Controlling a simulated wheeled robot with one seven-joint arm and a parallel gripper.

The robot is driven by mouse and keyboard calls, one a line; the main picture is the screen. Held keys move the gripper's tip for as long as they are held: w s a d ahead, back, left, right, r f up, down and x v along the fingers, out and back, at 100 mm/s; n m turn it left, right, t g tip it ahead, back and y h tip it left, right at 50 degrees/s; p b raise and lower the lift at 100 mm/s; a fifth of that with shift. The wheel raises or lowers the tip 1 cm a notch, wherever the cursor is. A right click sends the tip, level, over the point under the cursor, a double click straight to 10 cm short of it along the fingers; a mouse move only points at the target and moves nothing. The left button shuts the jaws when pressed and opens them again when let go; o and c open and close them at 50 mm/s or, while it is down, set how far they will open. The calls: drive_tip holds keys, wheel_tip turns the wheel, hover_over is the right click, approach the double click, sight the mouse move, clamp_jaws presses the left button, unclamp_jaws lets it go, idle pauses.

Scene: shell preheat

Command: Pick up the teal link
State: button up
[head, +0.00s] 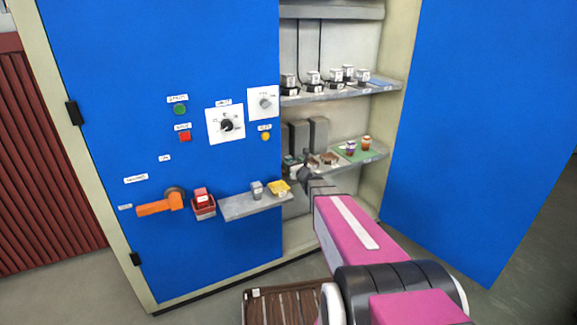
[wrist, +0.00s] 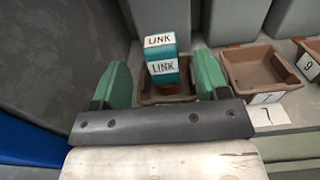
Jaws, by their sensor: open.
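The teal link (wrist: 163,76) is a small upright block with white labels reading LINK. In the wrist view it stands in a brown tray (wrist: 149,97), between the two green fingers of my gripper (wrist: 157,85). The fingers are open, with a gap visible on each side of the link. The gripper's dark crossbar hides the front of the tray. In the head view my gripper (head: 301,170) reaches into the open cabinet at the lower shelf, and the link is too small to make out clearly.
More brown trays (wrist: 252,70) sit to the right, one by a label 7. Grey blocks (wrist: 233,20) stand behind. A dark wall (wrist: 60,60) is close on the left. In the head view, a green mat (head: 352,153) holds two jars, and the upper shelf (head: 340,92) carries several labelled items.

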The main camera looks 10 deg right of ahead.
sight(290, 160)
drive_tip(key=x, duration=0.5)
drive_tip(key=shift+d, duration=0.1)
drive_tip(key=shift+s+r, duration=0.1)
drive_tip(key=c, duration=1.1)
